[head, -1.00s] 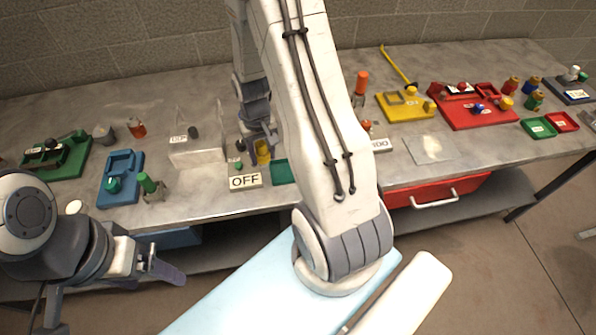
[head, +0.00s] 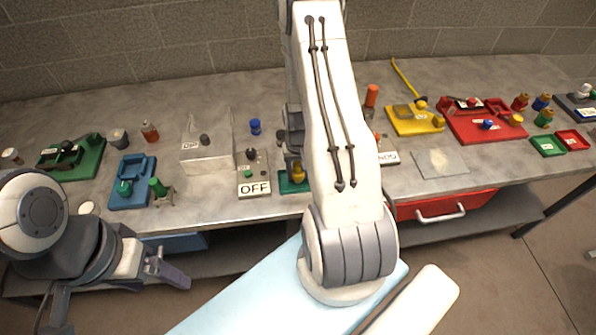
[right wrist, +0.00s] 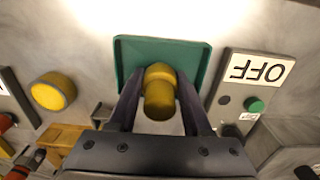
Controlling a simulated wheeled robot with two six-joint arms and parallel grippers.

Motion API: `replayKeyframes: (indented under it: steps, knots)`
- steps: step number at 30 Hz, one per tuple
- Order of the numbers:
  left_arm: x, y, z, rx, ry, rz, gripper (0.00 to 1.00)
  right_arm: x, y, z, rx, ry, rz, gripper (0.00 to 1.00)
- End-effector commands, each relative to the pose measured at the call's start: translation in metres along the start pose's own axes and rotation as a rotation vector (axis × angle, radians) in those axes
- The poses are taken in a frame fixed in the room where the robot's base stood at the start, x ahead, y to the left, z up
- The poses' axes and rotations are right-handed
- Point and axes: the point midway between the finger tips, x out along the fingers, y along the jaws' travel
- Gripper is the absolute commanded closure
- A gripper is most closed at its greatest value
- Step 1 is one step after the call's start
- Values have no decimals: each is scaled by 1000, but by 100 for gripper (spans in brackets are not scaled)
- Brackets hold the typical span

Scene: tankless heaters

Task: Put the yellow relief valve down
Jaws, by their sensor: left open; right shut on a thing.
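The yellow relief valve (right wrist: 159,92) is between the fingers of my right gripper (right wrist: 160,104), which is shut on it. In the right wrist view it appears over the green tray (right wrist: 125,52). In the head view the valve (head: 298,171) shows at the front part of the table, over the green tray (head: 288,187), partly hidden by my right arm. I cannot tell whether the valve touches the tray floor. My left gripper (head: 172,271) is open and empty, low in front of the table edge.
A panel marked OFF (head: 254,188) stands just left of the green tray. A clear box (head: 207,155) and a blue fixture (head: 130,190) are further left. A yellow plate (head: 415,119) and a red board (head: 480,125) lie to the right.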

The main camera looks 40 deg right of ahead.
Motion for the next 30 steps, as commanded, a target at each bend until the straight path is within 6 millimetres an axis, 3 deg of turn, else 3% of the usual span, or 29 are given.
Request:
replayKeyframes:
  steps: [12,13,15,24,30]
  knots:
    - [2,0,0,0,0,0,19,8,0,0,0,1,0,100]
    - [2,0,0,0,0,0,19,8,0,0,0,1,0,47]
    - [1,0,0,0,0,0,19,7,0,0,0,1,0,21]
    - [1,0,0,0,0,0,19,6,0,0,0,1,0,21]
    - [3,0,0,0,0,0,19,-6,0,-1,0,5,0,21]
